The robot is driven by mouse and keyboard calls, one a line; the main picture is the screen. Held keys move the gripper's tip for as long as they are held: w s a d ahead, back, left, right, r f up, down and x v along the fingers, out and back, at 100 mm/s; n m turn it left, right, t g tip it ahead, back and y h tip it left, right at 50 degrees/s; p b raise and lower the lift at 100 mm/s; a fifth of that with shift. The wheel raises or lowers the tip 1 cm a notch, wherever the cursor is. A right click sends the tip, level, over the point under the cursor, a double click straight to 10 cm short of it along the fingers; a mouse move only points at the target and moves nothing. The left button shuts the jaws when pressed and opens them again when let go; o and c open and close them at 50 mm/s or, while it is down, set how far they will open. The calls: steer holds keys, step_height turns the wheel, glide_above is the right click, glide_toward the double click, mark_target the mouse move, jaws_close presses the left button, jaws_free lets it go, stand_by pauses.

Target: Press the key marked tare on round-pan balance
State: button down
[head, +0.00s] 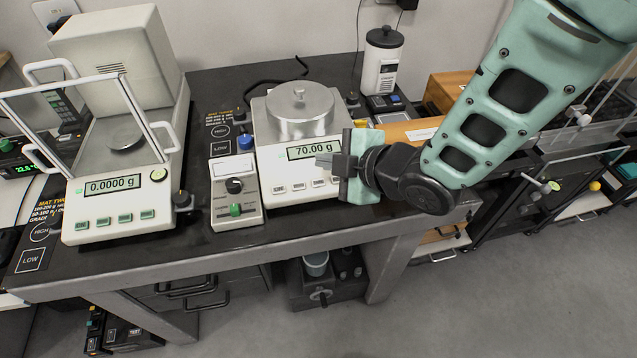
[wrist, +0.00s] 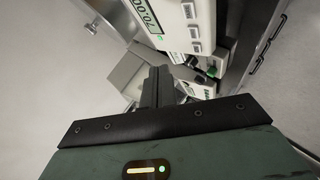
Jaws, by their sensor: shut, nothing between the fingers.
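The round-pan balance (head: 272,155) stands on the dark table, with a lidded metal pot (head: 299,112) on its pan. Its display reads 70.00 g, and a row of small keys (head: 305,187) runs along its front below. The key labels are too small to read. My gripper (head: 328,161) is shut and empty, in front of the right part of the balance's front panel and partly hiding it.
A draft-shield balance (head: 105,205) reading 0.0000 g stands at the left. A small control box (head: 235,193) with a black knob and green switch sits just left of the round-pan balance. A white lidded canister (head: 382,62) stands behind at the right. The table's front edge (head: 200,250) is close.

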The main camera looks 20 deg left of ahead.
steer(key=f+b, duration=0.1)
steer(key=f, duration=0.1)
steer(key=w+f+b, duration=0.1)
steer(key=f, duration=0.1)
steer(key=a+f+b, duration=0.1)
steer(key=f+b, duration=0.1)
steer(key=shift+w+f, duration=0.3)
steer(key=shift+w, duration=0.05)
steer(key=shift+f, duration=0.15)
stand_by(1.6)
steer(key=shift+w+a+f+b, duration=0.1)
steer(key=shift+f+b, duration=0.15)
steer(key=shift+b, duration=0.3)
steer(key=shift+f+b, duration=0.35)
stand_by(0.3)
steer(key=shift+r, duration=0.2)
steer(key=shift+r+p, duration=0.35)
steer(key=shift+r, duration=0.25)
steer(key=r+p, duration=0.1)
steer(key=s+r, duration=0.1)
steer(key=r, duration=0.1)
steer(key=d+r+p, duration=0.1)
steer(key=shift+s+r+p, duration=0.25)
steer(key=shift+r+p, duration=0.05)
steer(key=shift+r, duration=0.05)
stand_by(0.3)
